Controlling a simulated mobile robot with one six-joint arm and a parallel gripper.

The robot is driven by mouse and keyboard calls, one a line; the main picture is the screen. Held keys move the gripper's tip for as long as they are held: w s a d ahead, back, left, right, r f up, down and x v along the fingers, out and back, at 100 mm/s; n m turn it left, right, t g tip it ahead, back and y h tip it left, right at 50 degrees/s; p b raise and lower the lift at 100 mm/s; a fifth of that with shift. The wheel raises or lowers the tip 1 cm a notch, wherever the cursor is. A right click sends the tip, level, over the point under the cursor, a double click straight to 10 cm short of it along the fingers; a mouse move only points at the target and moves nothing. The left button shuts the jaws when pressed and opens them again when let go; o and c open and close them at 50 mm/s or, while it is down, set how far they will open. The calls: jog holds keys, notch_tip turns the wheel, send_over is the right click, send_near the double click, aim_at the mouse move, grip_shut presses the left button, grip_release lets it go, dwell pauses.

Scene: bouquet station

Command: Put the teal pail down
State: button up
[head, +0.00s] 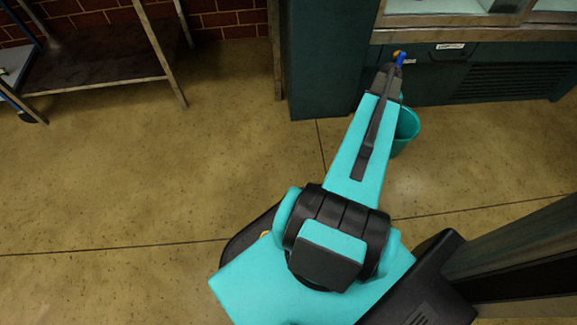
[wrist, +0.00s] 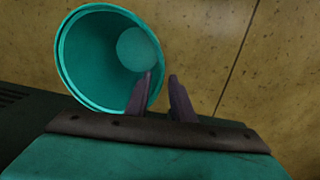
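The teal pail (head: 407,128) shows in the head view at the far end of my arm, partly hidden behind it. In the wrist view the pail (wrist: 85,55) has its open mouth toward the camera, and its inside looks empty. My gripper (wrist: 160,76) has its two dark fingers close together at the pail's rim, one over the inside and one outside. It looks shut on the rim. The fingertips are hidden in the head view. I cannot tell whether the pail's base touches the floor.
A dark green cabinet (head: 330,65) and a counter with a vented front (head: 515,83) stand just beyond the pail. A metal-legged shelf (head: 100,78) stands at the upper left. The tan floor (head: 150,175) is clear on the left and to the pail's right.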

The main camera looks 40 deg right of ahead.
jog(key=w+a+f+n+y, duration=0.1)
jog(key=w+a+f, duration=0.25)
jog(key=a, duration=0.75)
jog(key=w+a+f+n+g, duration=0.1)
jog(key=w+a+f, duration=0.25)
jog(key=a, duration=0.65)
jog(key=w+a+f+n+y, duration=0.15)
jog(key=w+a, duration=0.35)
jog(key=a, duration=0.6)
jog(key=s+a+f+n+g, duration=0.1)
jog(key=s+a, duration=0.2)
jog(key=a, duration=0.5)
jog(key=s+a+f+n+g+h, duration=0.1)
jog(key=s+a, duration=0.3)
jog(key=a, duration=0.5)
jog(key=s+a+f+n+g, duration=0.1)
jog(key=s+a, duration=0.3)
jog(key=a, duration=0.4)
jog(key=shift+s+a+f, duration=0.1)
jog(key=shift+a+f, duration=0.2)
jog(key=shift+f, duration=0.55)
jog(key=shift+s+a+h, duration=0.25)
jog(key=shift+s+a, duration=0.15)
jog(key=shift+s, duration=0.05)
